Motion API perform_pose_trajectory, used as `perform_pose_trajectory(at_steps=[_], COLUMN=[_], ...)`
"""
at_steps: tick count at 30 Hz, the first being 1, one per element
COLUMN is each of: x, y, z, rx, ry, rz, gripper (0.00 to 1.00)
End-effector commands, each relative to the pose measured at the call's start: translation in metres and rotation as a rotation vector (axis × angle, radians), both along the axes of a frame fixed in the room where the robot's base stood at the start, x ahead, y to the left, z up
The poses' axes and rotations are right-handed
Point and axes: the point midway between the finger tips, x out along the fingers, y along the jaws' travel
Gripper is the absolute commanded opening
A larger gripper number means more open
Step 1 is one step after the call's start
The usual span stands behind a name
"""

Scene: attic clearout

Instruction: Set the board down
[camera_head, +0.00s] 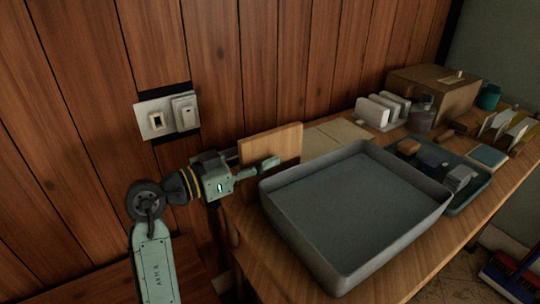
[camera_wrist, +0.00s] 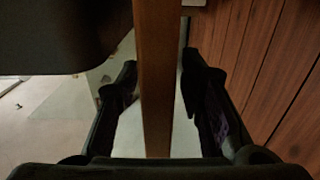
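The wooden board (camera_head: 271,144) is upright, with its broad face showing, at the back left end of the table in the head view. In the wrist view the board (camera_wrist: 156,80) shows edge-on as a brown strip between my two fingers. My gripper (camera_head: 258,168) is at the board's lower left, shut on it; one finger lies in front of the face. The fingers also flank the board in the wrist view (camera_wrist: 160,62). The gripper hides part of the board's lower edge, so I cannot tell whether it touches the table.
A large grey tray (camera_head: 432,211) fills the near part of the wooden table (camera_head: 470,222). Pale flat sheets (camera_head: 335,135) lie behind it. A white rack (camera_head: 382,110), a cardboard box (camera_head: 440,92) and a smaller tray (camera_head: 478,192) stand farther right. A plank wall rises behind.

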Motion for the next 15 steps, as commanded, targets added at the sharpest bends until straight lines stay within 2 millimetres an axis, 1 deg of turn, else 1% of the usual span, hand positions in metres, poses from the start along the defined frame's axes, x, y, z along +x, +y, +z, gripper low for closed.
perform_pose_trajectory(at_steps=[1,6,12,15], x=[-0.005,-0.025,-0.042,-0.046], y=[0.010,0.043,0.071,0.078], z=[-0.003,-0.002,-0.001,-0.001], rx=[0.001,0.000,0.000,0.001], ry=[-0.001,-0.001,-0.001,0.000], rz=[0.003,0.003,0.001,0.000], gripper=[0.35,0.35,0.35,0.35])
